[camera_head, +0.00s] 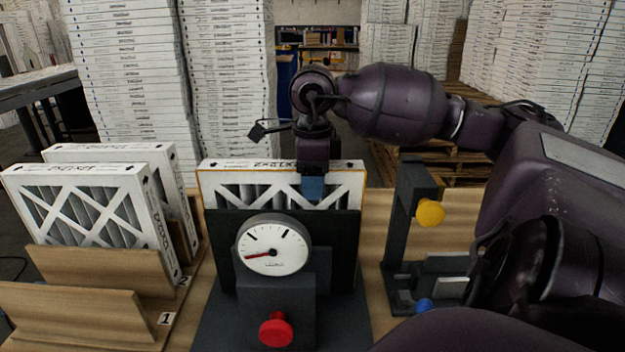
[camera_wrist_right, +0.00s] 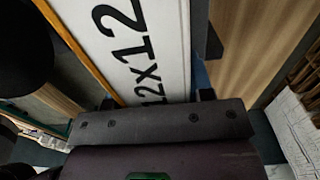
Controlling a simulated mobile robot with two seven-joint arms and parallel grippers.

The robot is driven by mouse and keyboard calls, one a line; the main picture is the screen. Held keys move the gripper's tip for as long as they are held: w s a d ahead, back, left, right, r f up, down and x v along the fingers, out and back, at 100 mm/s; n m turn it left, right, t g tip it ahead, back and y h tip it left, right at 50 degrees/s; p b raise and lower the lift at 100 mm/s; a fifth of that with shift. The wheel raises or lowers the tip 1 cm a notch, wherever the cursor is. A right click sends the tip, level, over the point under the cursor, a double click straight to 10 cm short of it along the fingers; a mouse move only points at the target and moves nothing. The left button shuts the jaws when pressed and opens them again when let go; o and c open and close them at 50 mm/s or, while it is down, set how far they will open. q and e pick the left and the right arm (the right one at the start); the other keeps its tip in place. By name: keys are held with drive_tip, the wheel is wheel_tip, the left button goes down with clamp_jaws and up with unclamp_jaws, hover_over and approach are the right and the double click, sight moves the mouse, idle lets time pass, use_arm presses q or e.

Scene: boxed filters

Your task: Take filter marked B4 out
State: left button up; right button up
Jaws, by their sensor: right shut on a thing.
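A white-framed pleated filter (camera_head: 230,190) stands upright in a dark holder (camera_head: 222,235) with a round gauge on its front. My right gripper (camera_head: 313,186) reaches down from above and is shut on the top edge of this filter, right of its middle; a blue fingertip shows on the front face. In the right wrist view the filter's white edge (camera_wrist_right: 130,45) carries large print reading "12x12", and the gripper (camera_wrist_right: 160,100) lies across it. I cannot read a B4 mark on any filter. My left gripper is not in view.
Two more filters (camera_head: 85,205) stand in a wooden rack (camera_head: 85,315) at left, with slots labelled 1 and 2. The holder has a gauge (camera_head: 272,245) and red knob (camera_head: 276,330). A dark stand (camera_head: 405,225) with a yellow knob is at right. Stacked boxes fill the background.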

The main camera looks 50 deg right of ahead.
drive_tip(key=o, duration=0.7)
drive_tip(key=shift+c, duration=0.2)
drive_tip(key=shift+r, duration=0.1)
drive_tip(key=shift+r+p, duration=0.65)
drive_tip(key=shift+r, duration=1)
drive_tip(key=shift+r+p, duration=0.75)
drive_tip(key=shift+r, duration=1.05)
